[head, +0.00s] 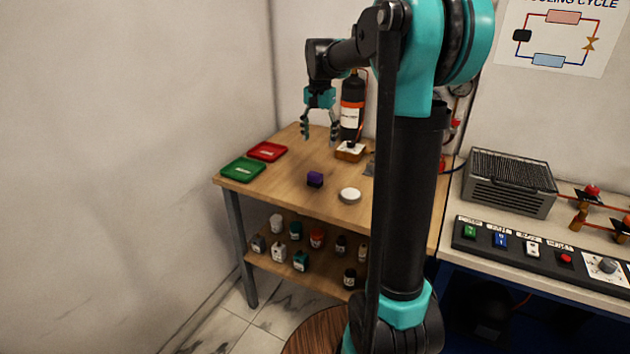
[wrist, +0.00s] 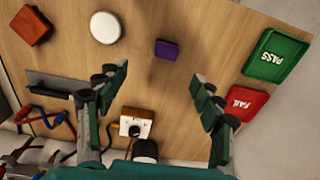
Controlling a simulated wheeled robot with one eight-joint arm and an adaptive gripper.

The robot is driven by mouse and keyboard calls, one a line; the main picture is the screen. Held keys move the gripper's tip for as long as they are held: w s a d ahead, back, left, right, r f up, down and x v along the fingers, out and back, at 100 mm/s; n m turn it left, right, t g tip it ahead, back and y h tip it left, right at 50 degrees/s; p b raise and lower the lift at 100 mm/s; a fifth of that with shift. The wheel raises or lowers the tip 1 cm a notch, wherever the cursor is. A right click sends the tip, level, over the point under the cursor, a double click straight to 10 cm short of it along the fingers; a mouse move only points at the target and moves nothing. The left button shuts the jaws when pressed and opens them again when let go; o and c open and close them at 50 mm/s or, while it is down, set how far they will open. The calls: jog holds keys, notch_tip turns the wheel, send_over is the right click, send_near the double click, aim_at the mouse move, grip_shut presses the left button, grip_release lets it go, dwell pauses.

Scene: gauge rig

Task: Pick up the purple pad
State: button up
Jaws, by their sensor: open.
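The purple pad (head: 315,179) is a small dark purple block lying on the wooden table (head: 268,189), left of a round white disc. It also shows in the wrist view (wrist: 167,49), near the top centre, with bare wood around it. My gripper (head: 320,135) hangs above the back part of the table, apart from the pad. In the wrist view its two fingers (wrist: 160,85) are spread wide with nothing between them touching, and the pad lies beyond the fingertips.
A green PASS tray (head: 243,170) and a red FAIL tray (head: 267,152) lie at the table's left. The white disc (head: 350,195) is right of the pad. A black bottle (head: 352,105) stands at the back. A lower shelf (head: 300,273) holds several small bottles.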

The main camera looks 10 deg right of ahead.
jog(key=w+r, duration=0.2)
jog(key=w, duration=0.1)
send_over(315, 174)
jog(key=shift+m, duration=0.4)
jog(key=f, duration=1.2)
jog(key=shift+w+d, duration=0.1)
jog(key=shift+w, duration=0.2)
jog(key=shift+s+f, duration=0.2)
jog(key=shift+f, duration=2.5)
jog(key=shift+c, duration=0.3)
jog(key=c, duration=1.2)
